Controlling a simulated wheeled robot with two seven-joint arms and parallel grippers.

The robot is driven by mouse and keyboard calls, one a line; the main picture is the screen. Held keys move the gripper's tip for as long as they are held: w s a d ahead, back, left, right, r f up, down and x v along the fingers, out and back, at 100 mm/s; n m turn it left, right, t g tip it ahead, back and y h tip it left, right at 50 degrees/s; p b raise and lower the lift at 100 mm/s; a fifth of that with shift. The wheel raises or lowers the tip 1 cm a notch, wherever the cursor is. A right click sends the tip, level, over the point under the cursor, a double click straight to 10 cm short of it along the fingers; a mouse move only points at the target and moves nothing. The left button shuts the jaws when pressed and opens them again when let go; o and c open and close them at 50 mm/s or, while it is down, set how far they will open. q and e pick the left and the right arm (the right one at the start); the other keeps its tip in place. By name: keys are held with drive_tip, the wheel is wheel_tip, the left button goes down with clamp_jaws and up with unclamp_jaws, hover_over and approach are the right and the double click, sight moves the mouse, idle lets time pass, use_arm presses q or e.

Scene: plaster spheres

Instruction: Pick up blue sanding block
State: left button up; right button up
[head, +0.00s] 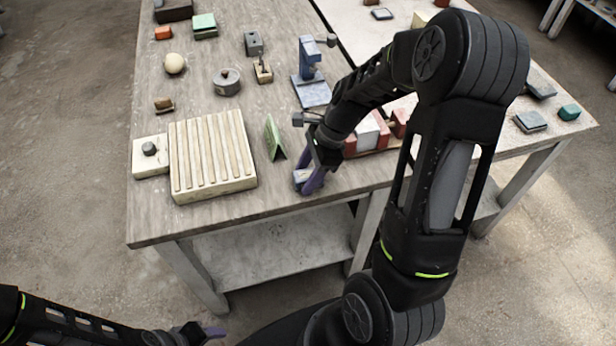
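My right gripper (308,181) points down at the front edge of the table, its purple fingers low by the tabletop. A small grey-blue block (301,175), which looks like the sanding block, shows at the fingers and is partly covered by them. I cannot tell whether the fingers press on it or stand open around it. My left gripper (205,333) is at the bottom of the view, away from the table and in front of it. Its finger opening is not clear.
A green wedge (274,138) and a slatted board (212,155) lie left of my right gripper. A blue vise-like tool (310,78) stands behind it. Red and white blocks (367,132) sit to its right, partly behind my arm. The table (152,218) is bare at its front left.

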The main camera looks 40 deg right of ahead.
sight(307, 175)
clamp_jaws()
idle(0.3)
drive_tip(key=shift+r, duration=0.1)
wheel_tip(307, 175, up, 10)
drive_tip(key=shift+f, duration=0.1)
idle(0.4)
idle(0.4)
drive_tip(key=shift+c, duration=1.9)
unclamp_jaws()
clamp_jaws()
